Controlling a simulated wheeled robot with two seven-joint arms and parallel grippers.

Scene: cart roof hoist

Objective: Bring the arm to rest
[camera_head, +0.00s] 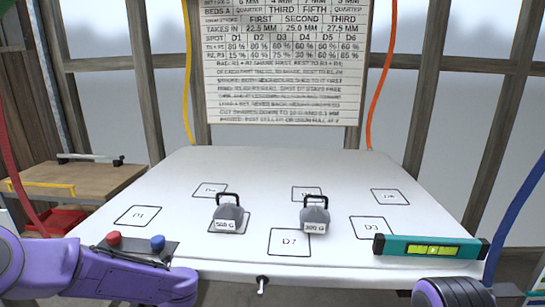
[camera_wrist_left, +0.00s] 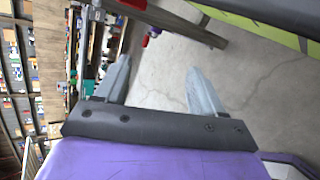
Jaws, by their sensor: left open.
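My left arm (camera_head: 130,283) is purple and comes in from the left along the front edge of the white roof panel (camera_head: 350,175). Its fingers do not show in the head view. In the left wrist view my left gripper (camera_wrist_left: 158,70) is open, with nothing between its two grey fingers and bare concrete floor behind them. Part of my purple right arm (camera_head: 450,292) shows at the lower right, but I see no right fingers. Two grey weights with black handles stand upright on the panel: the left weight (camera_head: 228,213) and the right weight (camera_head: 315,214).
A teal spirit level (camera_head: 430,248) lies at the panel's front right. A box with red and blue buttons (camera_head: 137,247) is at the front left, close to my left arm. A wooden bench (camera_head: 75,180) stands left. A printed board (camera_head: 285,60) hangs behind. Marked squares are on the panel.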

